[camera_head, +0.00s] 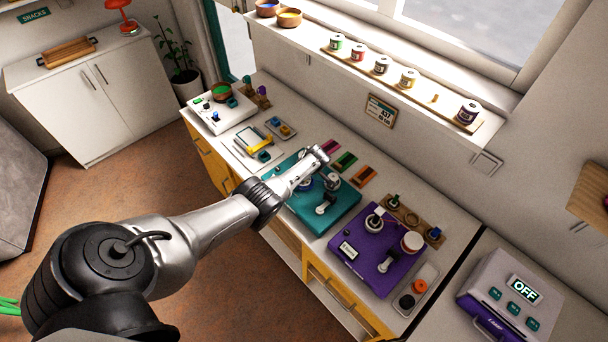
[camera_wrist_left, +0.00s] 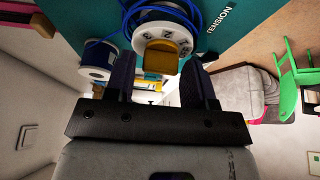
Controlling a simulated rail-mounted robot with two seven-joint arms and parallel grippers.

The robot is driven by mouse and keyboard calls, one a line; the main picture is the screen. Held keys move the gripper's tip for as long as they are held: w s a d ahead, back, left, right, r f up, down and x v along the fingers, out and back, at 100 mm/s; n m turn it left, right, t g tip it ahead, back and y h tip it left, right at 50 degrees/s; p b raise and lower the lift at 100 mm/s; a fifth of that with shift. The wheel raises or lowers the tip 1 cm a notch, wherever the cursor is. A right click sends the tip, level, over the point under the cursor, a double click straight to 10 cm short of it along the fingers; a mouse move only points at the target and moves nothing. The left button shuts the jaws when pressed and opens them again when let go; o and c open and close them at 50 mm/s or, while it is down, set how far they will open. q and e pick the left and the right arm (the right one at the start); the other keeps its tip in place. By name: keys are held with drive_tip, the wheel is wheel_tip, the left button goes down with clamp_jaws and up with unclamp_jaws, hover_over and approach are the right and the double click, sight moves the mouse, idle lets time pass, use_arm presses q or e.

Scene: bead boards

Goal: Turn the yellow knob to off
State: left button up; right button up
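The yellow knob (camera_wrist_left: 168,50) sits on a white round dial (camera_wrist_left: 150,34) with dark markings, on the teal board (camera_wrist_left: 228,12) beside the word "TENSION". My left gripper (camera_wrist_left: 158,72) is open, its two dark fingers on either side of the knob's near end. I cannot tell whether they touch it. In the head view my left gripper (camera_head: 318,155) is over the back of the teal board (camera_head: 345,204), and the knob is hidden there. The dial's setting cannot be read clearly. My right gripper is not in view.
Blue cord (camera_wrist_left: 188,12) loops around the dial, and a blue-and-white spool (camera_wrist_left: 97,62) stands beside it. A purple board (camera_head: 352,262) with upright parts lies to the right. A box with an "OFF" display (camera_head: 524,288) stands at far right. Spools line the window ledge.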

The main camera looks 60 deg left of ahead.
sight(308, 183)
use_arm(q)
drive_tip(key=shift+o, duration=1)
drive_tip(key=p+v, duration=0.3)
drive_tip(key=v, duration=0.2)
drive_tip(key=shift+r, duration=0.25)
drive_tip(key=p+v, duration=0.1)
drive_tip(key=v, duration=0.7)
drive_tip(key=shift+d, duration=0.15)
drive_tip(key=shift+r, duration=0.1)
